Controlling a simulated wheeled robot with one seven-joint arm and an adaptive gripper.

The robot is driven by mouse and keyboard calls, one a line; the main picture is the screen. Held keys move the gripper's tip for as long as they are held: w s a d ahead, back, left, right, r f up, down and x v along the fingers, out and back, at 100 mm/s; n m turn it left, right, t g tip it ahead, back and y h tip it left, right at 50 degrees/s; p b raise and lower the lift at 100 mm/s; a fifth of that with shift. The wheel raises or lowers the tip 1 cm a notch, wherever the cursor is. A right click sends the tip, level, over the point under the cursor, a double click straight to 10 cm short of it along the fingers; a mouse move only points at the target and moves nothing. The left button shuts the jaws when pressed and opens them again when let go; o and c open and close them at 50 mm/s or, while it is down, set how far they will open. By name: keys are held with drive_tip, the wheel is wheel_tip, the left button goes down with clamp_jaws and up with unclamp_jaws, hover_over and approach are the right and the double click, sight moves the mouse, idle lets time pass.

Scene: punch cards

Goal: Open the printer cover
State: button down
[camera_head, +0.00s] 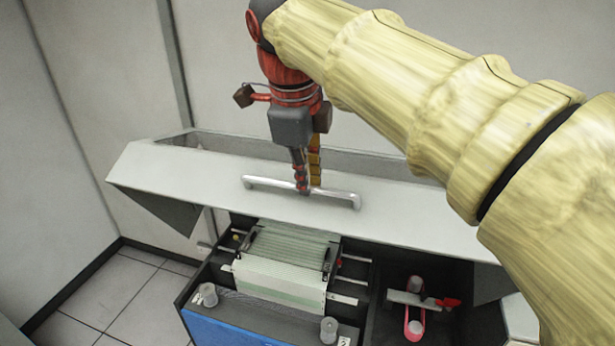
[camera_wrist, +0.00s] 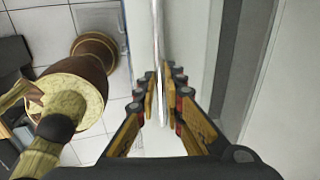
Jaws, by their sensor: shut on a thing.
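The printer cover (camera_head: 210,178) is a long pale grey lid, raised and tilted above the printer. A silver bar handle (camera_head: 335,196) runs along its face. My gripper (camera_head: 303,190) is at the middle of the handle, its fingers closed around it. In the wrist view, the handle (camera_wrist: 157,45) runs between my gripper's fingertips (camera_wrist: 164,98). Below the cover, the printer's dark open body (camera_head: 370,265) shows, with a stack of striped paper (camera_head: 285,275) inside. The fingertips partly hide the handle's middle.
A red lever (camera_head: 448,302) and a pink-red band (camera_head: 407,320) sit in the printer's right bay. Grey knobs (camera_head: 208,295) stand at its front, above a blue panel (camera_head: 230,330). Walls stand close behind and at left. Tiled floor (camera_head: 110,290) shows at lower left.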

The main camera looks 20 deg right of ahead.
drive_tip(key=c, duration=1.9)
unclamp_jaws()
drive_tip(key=shift+r, duration=0.1)
drive_tip(key=v, duration=1.1)
drive_tip(key=shift+r, duration=0.4)
drive_tip(key=shift+a, duration=0.1)
